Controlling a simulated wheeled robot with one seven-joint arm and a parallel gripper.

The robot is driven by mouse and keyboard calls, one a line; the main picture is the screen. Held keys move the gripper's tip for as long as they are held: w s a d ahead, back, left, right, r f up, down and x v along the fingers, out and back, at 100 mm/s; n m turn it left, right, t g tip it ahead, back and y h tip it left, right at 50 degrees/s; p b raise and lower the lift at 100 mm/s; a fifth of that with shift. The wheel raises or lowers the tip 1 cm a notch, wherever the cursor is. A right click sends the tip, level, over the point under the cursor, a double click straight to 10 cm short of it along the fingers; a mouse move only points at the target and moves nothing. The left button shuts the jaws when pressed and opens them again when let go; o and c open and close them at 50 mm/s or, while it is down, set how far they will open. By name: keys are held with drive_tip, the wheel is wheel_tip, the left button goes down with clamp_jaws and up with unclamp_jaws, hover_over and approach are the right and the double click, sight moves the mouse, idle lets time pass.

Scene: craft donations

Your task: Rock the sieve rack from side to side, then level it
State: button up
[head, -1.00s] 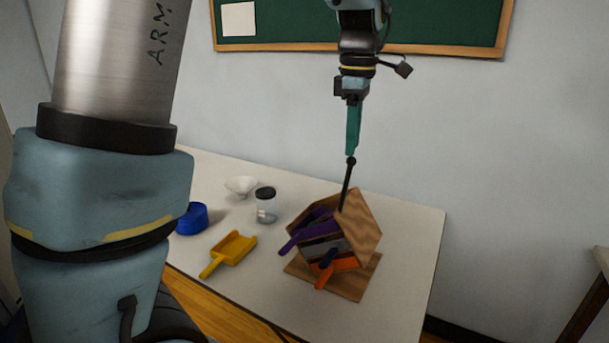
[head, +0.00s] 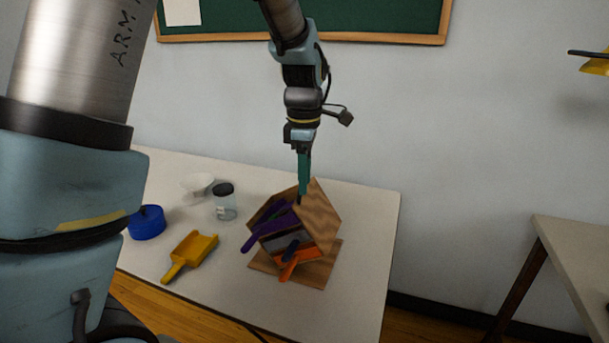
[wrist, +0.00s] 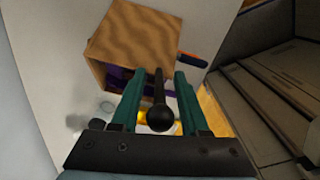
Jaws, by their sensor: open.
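The sieve rack (head: 319,218) is a wooden frame with angular end panels on a flat wooden base board (head: 319,272). Purple, dark blue and orange handles stick out of its front. In the wrist view, its wooden panel (wrist: 135,40) lies beyond the fingers. A black rod with a ball end (wrist: 160,118) stands up from the rack. My gripper (head: 302,194) points down at the top of the rack, its teal fingers open. In the wrist view, the rod stands between the two fingers (wrist: 158,82), with a gap on each side. In the head view, the fingers hide most of the rod.
Left of the rack on the white table (head: 345,315) are a yellow scoop (head: 190,254), a clear jar with a dark lid (head: 225,203), a white bowl (head: 198,185) and a blue tub (head: 147,223). A wall stands behind. Another table (head: 580,255) is at the right.

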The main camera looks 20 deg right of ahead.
drive_tip(key=shift+c, duration=0.4)
clamp_jaws()
idle(1.0)
